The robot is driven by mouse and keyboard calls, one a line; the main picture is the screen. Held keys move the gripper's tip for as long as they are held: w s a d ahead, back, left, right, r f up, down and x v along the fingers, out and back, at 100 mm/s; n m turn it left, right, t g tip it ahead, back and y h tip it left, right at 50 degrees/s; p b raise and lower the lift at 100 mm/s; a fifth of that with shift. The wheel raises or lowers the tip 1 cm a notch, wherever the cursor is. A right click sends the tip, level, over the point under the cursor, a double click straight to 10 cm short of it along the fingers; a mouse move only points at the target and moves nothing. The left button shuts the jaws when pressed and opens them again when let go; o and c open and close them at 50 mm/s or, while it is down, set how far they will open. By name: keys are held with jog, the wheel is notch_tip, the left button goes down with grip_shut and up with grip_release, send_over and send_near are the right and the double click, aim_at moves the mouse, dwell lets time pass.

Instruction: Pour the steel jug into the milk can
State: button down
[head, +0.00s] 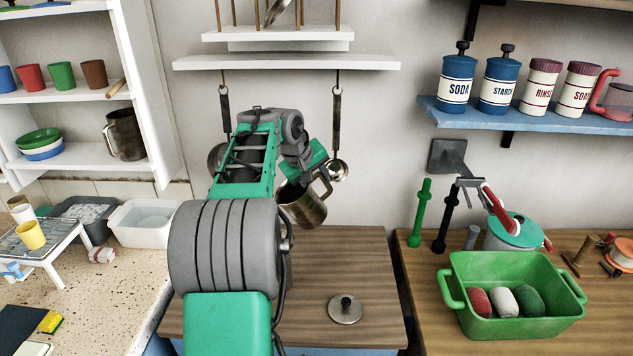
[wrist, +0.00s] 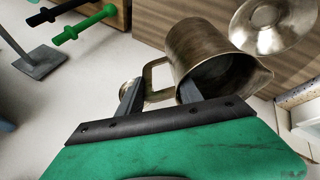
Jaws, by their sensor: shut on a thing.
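The steel jug (head: 303,205) is a brownish metal jug with a loop handle. It hangs tilted in the air above the wooden counter, just right of my arm in the head view. In the wrist view the jug (wrist: 205,58) shows its dark mouth and its spout at the right; its contents cannot be made out. My gripper (wrist: 160,92) is shut on the jug's handle.
A second, dark metal jug (head: 124,135) stands on the left shelf. Ladles (head: 337,168) hang on the wall behind my gripper. A green tub (head: 510,305) with several rolls stands on the right counter. The wooden counter (head: 345,265) is bare around the lid.

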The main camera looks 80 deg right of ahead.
jog(key=shift+r, duration=0.1)
jog(key=shift+w+a+r+g+h, duration=0.2)
jog(key=shift+w+r+g+h, duration=0.1)
jog(key=shift+h, duration=0.1)
dwell(0.6)
jog(key=shift+w+a+r+g+h, duration=0.1)
jog(key=shift+w+a+g+h, duration=0.15)
jog(key=shift+g+h, duration=0.15)
dwell(0.6)
jog(key=shift+w+a+r+n+g+h, duration=0.15)
jog(key=shift+w+a+n+g+h, duration=0.15)
jog(key=shift+g, duration=0.1)
jog(key=shift+w+b, duration=0.1)
jog(key=shift+b, duration=0.2)
dwell(0.4)
jog(key=shift+w+a+g+h, duration=0.2)
jog(key=shift+a+g+h, duration=0.1)
jog(key=shift+g+h, duration=0.1)
